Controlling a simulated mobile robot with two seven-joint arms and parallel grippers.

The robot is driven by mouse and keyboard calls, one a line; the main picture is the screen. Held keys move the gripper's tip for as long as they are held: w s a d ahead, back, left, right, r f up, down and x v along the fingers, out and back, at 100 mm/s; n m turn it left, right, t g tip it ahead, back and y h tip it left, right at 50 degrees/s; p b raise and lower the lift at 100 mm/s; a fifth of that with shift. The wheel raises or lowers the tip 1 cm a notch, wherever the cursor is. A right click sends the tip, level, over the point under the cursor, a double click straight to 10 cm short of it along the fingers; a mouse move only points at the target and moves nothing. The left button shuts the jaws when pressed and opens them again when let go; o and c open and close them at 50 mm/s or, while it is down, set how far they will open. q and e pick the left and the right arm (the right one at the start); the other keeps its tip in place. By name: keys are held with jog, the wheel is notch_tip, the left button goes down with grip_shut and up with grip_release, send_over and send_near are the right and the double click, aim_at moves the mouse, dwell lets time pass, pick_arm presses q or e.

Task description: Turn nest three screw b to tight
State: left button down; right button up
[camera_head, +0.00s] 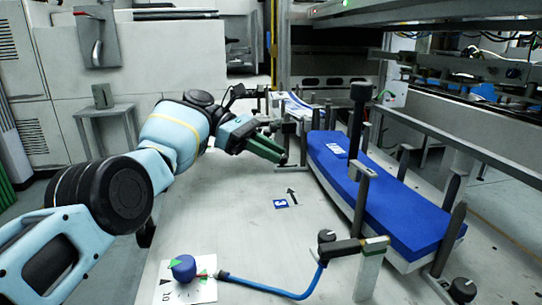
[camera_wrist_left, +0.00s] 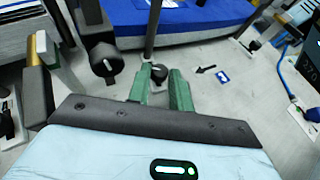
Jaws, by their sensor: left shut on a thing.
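My left gripper (camera_head: 280,156) reaches in from the left with its green fingers beside a post at the far end of the blue stack (camera_head: 410,205). In the left wrist view, the left gripper (camera_wrist_left: 160,76) has its two fingers on either side of a small dark screw knob (camera_wrist_left: 158,72) and is shut on it. A pale mark shows on the knob's face. In the head view the fingers hide this knob. Which letter it bears, and how tight it is, I cannot tell. A label with a 3 (camera_head: 281,204) and a black arrow (camera_head: 292,194) lie on the table. My right gripper is out of view.
Another dark knob (camera_wrist_left: 104,62) is left of the fingers in the wrist view. Knobs on posts (camera_head: 326,236) (camera_head: 462,289) stand near the front. A blue dial (camera_head: 183,266) with a blue hose (camera_head: 265,287) is at front left. The table's middle is mostly clear.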

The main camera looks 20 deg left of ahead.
pick_arm(q)
jog(key=shift+s+f, duration=0.1)
jog(key=shift+f, duration=0.1)
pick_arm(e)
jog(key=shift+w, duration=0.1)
pick_arm(q)
jog(key=c, duration=1.3)
grip_release()
jog(key=shift+o, duration=0.2)
jog(key=shift+r, duration=0.15)
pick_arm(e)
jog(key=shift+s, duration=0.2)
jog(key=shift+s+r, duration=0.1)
